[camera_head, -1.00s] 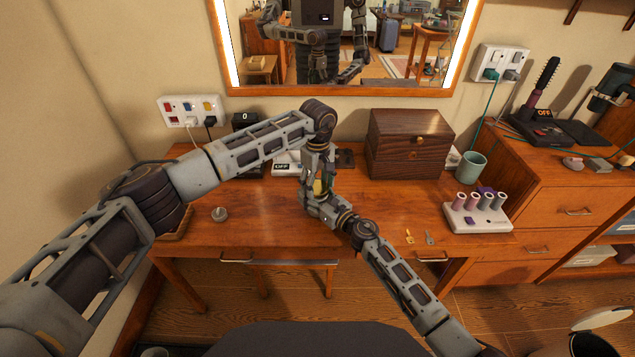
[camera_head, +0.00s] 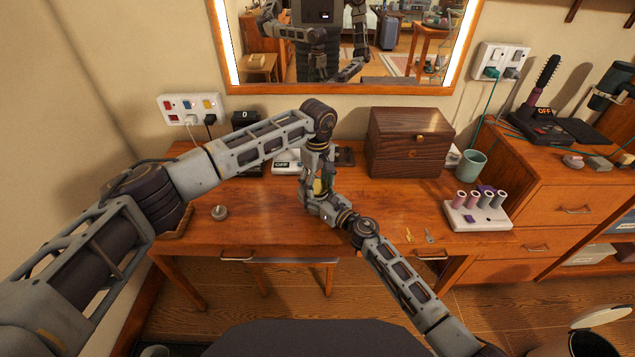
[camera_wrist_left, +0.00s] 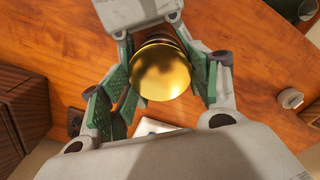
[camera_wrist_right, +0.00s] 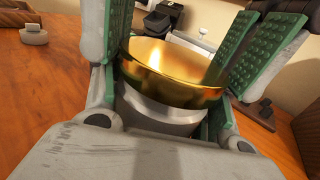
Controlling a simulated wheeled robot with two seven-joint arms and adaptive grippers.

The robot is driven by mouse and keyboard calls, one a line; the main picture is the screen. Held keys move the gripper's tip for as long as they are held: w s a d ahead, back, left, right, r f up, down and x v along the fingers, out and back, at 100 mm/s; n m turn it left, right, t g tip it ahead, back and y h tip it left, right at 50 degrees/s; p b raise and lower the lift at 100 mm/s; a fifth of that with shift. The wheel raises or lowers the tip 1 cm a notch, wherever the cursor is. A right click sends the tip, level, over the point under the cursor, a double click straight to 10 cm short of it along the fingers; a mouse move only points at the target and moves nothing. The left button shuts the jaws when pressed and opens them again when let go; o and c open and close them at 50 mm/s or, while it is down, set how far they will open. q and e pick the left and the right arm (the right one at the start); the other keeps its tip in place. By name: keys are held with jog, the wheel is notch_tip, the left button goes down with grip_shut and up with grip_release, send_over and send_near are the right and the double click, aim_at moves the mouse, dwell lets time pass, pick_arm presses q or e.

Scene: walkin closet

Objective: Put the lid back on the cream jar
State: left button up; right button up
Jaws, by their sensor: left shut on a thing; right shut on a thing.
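The round gold lid (camera_wrist_right: 172,75) is over the pale grey cream jar (camera_wrist_right: 158,115) in the right wrist view, slightly tilted in the picture. I cannot tell whether the lid is seated or just above the rim. In the left wrist view the lid (camera_wrist_left: 161,75) shows its shiny top and hides most of the jar. My left gripper (camera_head: 319,180) is shut on the lid from above, its green pads at the sides. My right gripper (camera_head: 322,200) is shut on the jar below it. Both grippers are together above the table, and the arms largely hide lid and jar in the head view.
A wooden box (camera_head: 410,143) stands at the table's back right. A white holder with rollers (camera_head: 478,212) and a green cup (camera_head: 472,165) are at the right. A small grey round object (camera_head: 219,212) lies at the left. The table's left front is mostly clear.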

pick_arm(q)
jog(key=shift+f, duration=0.25)
jog(key=shift+f, duration=0.15)
jog(key=shift+c, duration=0.7)
jog(key=shift+s, duration=0.1)
jog(key=shift+c, duration=0.9)
jog(key=shift+a+f, duration=0.1)
jog(key=shift+f, duration=0.15)
jog(key=shift+c, duration=0.2)
jog(key=shift+f, duration=0.15)
jog(key=shift+s+r, duration=0.15)
jog(key=shift+r, duration=0.05)
jog(key=shift+c, duration=0.2)
